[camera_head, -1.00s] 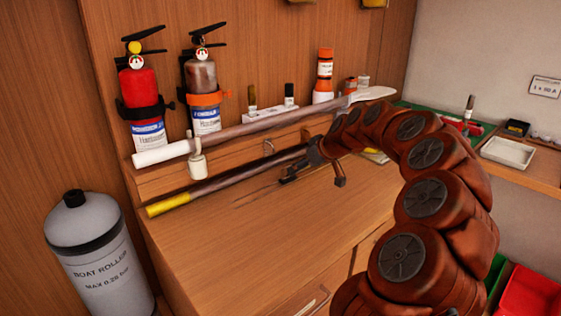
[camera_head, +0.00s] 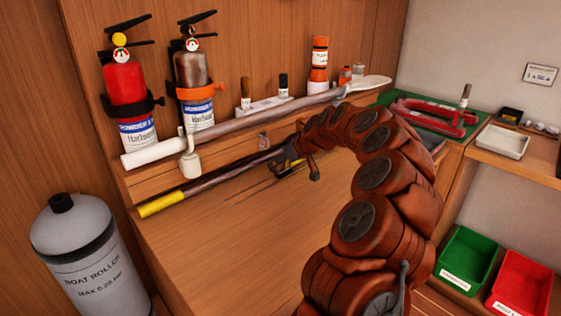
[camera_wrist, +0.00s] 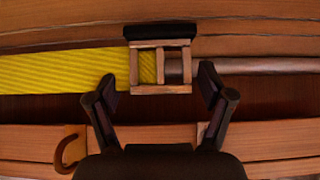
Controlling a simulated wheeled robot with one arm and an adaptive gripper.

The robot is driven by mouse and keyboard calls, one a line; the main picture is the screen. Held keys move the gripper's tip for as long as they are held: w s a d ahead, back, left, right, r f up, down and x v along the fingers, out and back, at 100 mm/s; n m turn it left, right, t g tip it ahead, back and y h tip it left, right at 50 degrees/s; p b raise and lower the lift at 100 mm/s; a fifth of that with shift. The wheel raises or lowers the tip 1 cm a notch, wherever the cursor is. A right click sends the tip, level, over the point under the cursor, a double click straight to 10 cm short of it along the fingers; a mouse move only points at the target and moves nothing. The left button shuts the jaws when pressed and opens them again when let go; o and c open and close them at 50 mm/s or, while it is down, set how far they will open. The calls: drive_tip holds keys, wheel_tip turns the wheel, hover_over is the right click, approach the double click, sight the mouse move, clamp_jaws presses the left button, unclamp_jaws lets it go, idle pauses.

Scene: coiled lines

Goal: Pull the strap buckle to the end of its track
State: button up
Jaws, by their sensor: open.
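The buckle (camera_wrist: 148,89) is a small brown frame with a dark bar along its upper edge in the wrist view. A wide yellow strap (camera_wrist: 60,72) runs into it from the left, and a brown rod (camera_wrist: 270,66) leads away to the right. My gripper (camera_wrist: 157,82) is open, with one finger on each side of the buckle and a visible gap to the right finger. I cannot tell whether the left finger touches. In the head view my gripper (camera_head: 287,158) is at the low rod (camera_head: 225,174) along the back panel, and the buckle cannot be made out there.
A long pole with a white end (camera_head: 145,159) lies just above. Two extinguishers (camera_head: 127,95) hang on the wall behind. A curved hook (camera_wrist: 70,152) shows near my gripper in the wrist view. The wooden top (camera_head: 215,235) in front is clear. A grey cylinder (camera_head: 78,245) stands left.

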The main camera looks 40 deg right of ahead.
drive_tip(key=shift+w+a+f, duration=0.1)
drive_tip(key=shift+w+f, duration=0.25)
drive_tip(key=shift+c, duration=0.3)
clamp_jaws()
